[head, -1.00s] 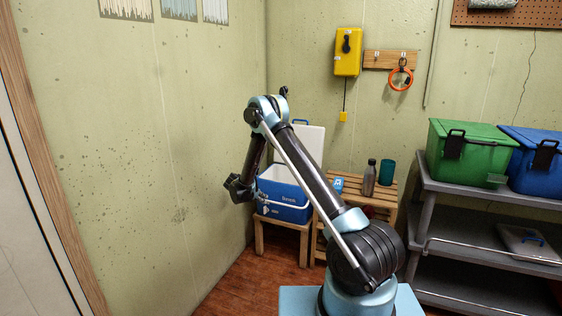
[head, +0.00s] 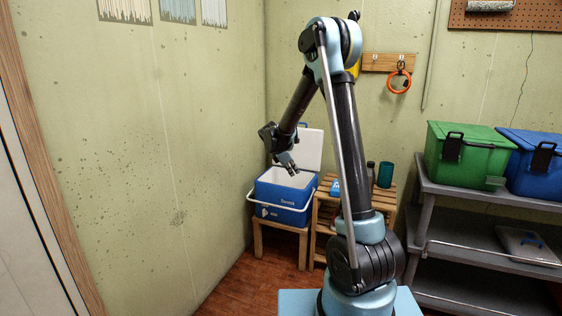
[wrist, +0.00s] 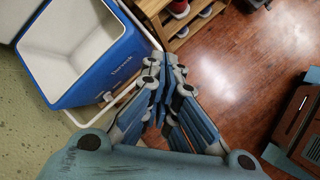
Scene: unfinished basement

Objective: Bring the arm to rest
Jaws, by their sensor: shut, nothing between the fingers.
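My arm (head: 345,150) stands raised from its light blue base, with the forearm angled down to the left. My gripper (head: 291,170) hangs at its end, in line with the open cooler in the head view; its height above the cooler is hard to tell. In the wrist view my gripper (wrist: 172,62) is shut and empty, its fingertips together, with the cooler to the left and the wooden floor to the right.
The blue and white cooler (head: 284,214) stands lid up on a wooden stool (head: 280,237). A slatted wooden shelf (head: 322,222) with a teal cup (head: 385,174) is beside it. A grey shelf (head: 440,205) holds a green bin (head: 468,160) and a blue bin (head: 540,170).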

